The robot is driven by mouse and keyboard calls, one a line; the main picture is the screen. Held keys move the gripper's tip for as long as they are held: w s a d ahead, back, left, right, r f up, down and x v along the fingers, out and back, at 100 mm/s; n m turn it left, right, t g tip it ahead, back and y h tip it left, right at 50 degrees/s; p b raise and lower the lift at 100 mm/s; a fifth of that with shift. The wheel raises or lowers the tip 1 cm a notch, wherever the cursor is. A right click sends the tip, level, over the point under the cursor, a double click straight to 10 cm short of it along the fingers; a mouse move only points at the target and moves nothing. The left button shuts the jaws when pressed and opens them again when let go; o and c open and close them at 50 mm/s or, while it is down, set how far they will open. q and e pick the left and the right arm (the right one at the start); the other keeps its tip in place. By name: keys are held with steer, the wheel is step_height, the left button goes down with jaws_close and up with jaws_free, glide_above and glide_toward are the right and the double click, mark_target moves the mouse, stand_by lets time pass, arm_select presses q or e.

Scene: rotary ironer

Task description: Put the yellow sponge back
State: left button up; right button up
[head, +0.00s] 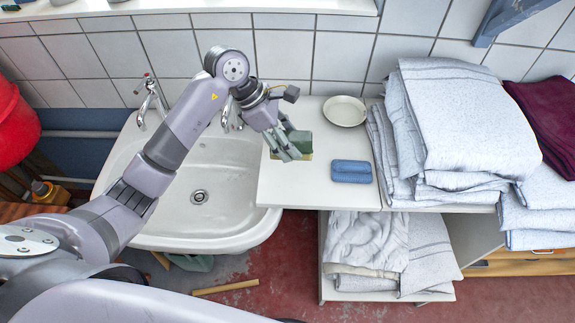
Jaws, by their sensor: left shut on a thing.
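My left gripper (290,148) reaches in from the left over the white counter beside the sink. It is shut on the yellow sponge (306,157), which shows a green face and a thin yellow edge; the fingers hide part of it. The sponge is over the left part of the counter; I cannot tell whether it touches the surface. A pale round dish (345,111) stands at the back of the counter, with nothing in it. A blue sponge-like block (352,171) lies on the counter to the right of my gripper. My right gripper is not in view.
A white sink (235,215) with taps lies under my left arm. Stacks of folded towels (460,120) border the counter on the right. More cloth (375,245) lies on a lower shelf. The counter (290,188) is clear in front of the gripper.

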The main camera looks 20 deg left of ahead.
arm_select(q)
steer(key=p, duration=0.1)
glide_above(295, 177)
steer(key=a, duration=0.2)
step_height(295, 177, down, 7)
steer(key=shift+s+d+f, duration=0.1)
steer(key=shift+s+d, duration=0.05)
step_height(295, 177, down, 3)
steer(key=shift+f+p, duration=0.2)
steer(key=shift+p, duration=0.4)
steer(key=shift+f, duration=0.35)
steer(key=shift+f, duration=0.2)
steer(key=o, duration=0.9)
steer(key=shift+r, duration=0.1)
steer(key=shift+r, duration=0.1)
